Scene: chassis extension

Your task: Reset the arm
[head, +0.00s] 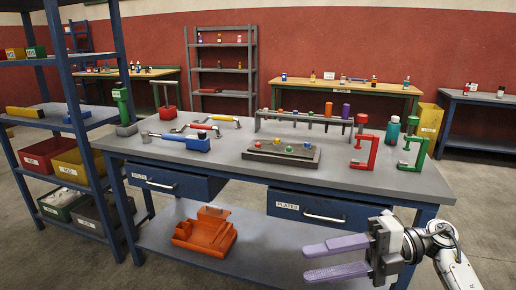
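My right gripper (335,258) is in the lower right of the head view, in front of the workbench (385,181). Its two purple fingers point left and stand apart, with nothing between them. It is open and empty, in front of the bench's lower shelf (270,254). My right arm comes in from the lower right corner. My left gripper does not show in the head view.
On the bench top stand a red clamp (367,148), a green clamp (414,153), a grey block with coloured knobs (281,154) and a tool rack (300,125). An orange tray (204,236) lies on the lower shelf. A blue shelf unit (72,120) stands at left.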

